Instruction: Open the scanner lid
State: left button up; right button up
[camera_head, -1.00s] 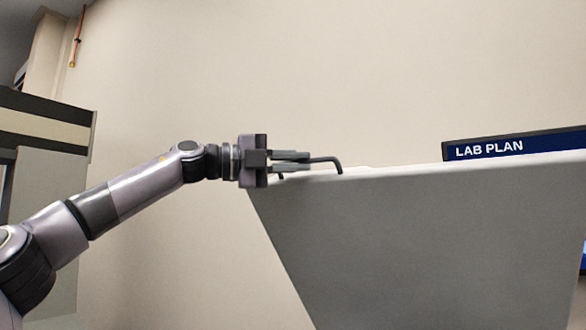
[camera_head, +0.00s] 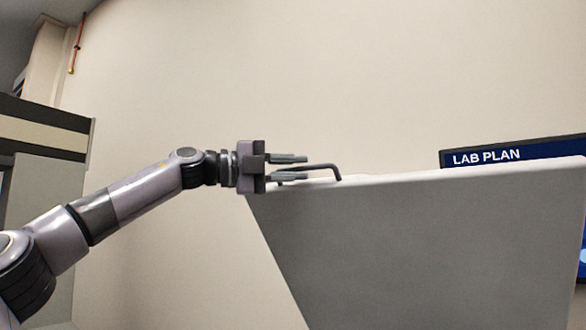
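The scanner lid (camera_head: 430,245) is a large grey panel standing raised, filling the lower right of the head view. A dark bent handle (camera_head: 322,168) sits on its top edge near the left corner. My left gripper (camera_head: 298,168) is at this handle, with its fingers pointing right. The fingers are apart, one above and one below the handle bar, and a gap shows between the upper finger and the bar. Whether the lower finger touches the bar is unclear. My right gripper is not in view. The scanner body is not visible.
A dark blue "LAB PLAN" board (camera_head: 490,157) is on the wall behind the lid at the right. A grey cabinet-like block (camera_head: 40,200) stands at the left edge. The plain wall (camera_head: 300,70) above my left arm shows no obstacles.

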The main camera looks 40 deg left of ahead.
pick_arm(q)
jog(key=b+v, duration=0.1)
jog(key=v, duration=0.6)
jog(key=shift+r, duration=0.1)
jog(key=shift+s, duration=0.1)
dwell(0.5)
